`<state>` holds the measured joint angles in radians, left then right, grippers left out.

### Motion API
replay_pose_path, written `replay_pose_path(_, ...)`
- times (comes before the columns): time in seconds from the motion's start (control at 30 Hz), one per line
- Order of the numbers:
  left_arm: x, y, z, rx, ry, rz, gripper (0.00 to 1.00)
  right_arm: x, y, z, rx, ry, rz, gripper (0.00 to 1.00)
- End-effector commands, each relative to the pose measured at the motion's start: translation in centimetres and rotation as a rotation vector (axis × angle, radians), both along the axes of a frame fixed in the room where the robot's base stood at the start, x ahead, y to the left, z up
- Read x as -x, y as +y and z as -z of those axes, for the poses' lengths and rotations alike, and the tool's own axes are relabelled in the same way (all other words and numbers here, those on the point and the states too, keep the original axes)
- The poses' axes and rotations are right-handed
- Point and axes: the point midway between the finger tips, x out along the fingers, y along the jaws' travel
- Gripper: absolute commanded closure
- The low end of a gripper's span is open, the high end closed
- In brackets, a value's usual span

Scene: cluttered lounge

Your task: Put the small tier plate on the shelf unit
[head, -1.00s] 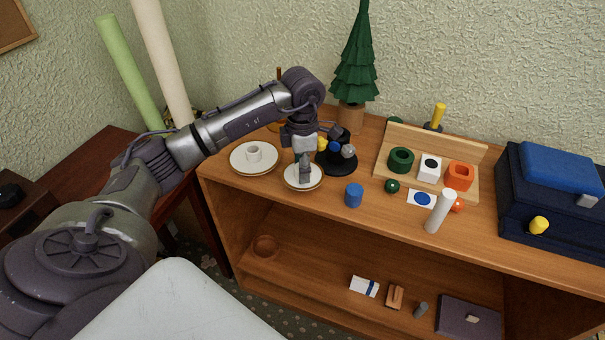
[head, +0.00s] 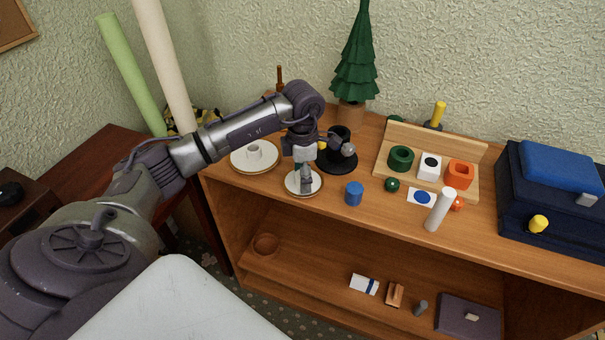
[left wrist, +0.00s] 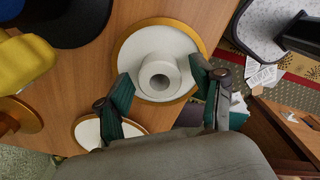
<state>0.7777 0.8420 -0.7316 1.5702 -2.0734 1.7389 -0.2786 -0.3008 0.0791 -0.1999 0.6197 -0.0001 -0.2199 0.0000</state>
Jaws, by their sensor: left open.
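The small tier plate (head: 292,184), white with a gold rim, lies flat on top of the wooden shelf unit (head: 330,218). My left gripper (head: 306,187) points down over it and partly hides it. In the left wrist view the plate (left wrist: 184,43) shows a raised white ring-shaped hub. The open fingers of the left gripper (left wrist: 162,78) stand on either side of this hub. I cannot tell whether they touch it. A larger white plate with a hub (head: 240,158) lies to the left; it is mostly hidden in the left wrist view (left wrist: 88,132). My right gripper is out of view.
A black dish with balls (head: 337,166) is close behind to the right. A blue cylinder (head: 354,193) and a white cylinder (head: 440,209) stand further right. The lower shelf holds a brown bowl (head: 266,244) and small items (head: 364,285), with bare space between them.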

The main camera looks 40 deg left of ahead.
Motion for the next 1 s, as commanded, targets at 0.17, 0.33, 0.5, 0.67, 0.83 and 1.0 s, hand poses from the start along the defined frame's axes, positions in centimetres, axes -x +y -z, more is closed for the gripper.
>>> replay_pose_path(0.17, -0.1, 0.0, -1.5, 0.001, -0.005, 0.0, 0.33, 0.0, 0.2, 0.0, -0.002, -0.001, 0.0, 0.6)
replay_pose_path(0.33, -0.2, 0.0, -4.9, 0.0, -0.008, 0.001, 0.33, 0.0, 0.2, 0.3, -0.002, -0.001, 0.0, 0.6)
replay_pose_path(0.5, -0.1, 0.0, -8.6, 0.0, -0.006, 0.001, 0.33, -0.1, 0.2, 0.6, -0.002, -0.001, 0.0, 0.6)
replay_pose_path(0.67, -0.1, 0.0, -11.0, 0.001, -0.004, -0.001, 0.33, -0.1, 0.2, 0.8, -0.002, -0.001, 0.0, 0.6)
replay_pose_path(0.83, -0.1, 0.0, -12.2, 0.001, -0.001, 0.0, 0.33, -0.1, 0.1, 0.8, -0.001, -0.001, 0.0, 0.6)
replay_pose_path(1.0, 0.0, 0.0, -12.3, 0.001, 0.001, 0.0, 0.33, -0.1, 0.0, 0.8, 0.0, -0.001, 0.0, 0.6)
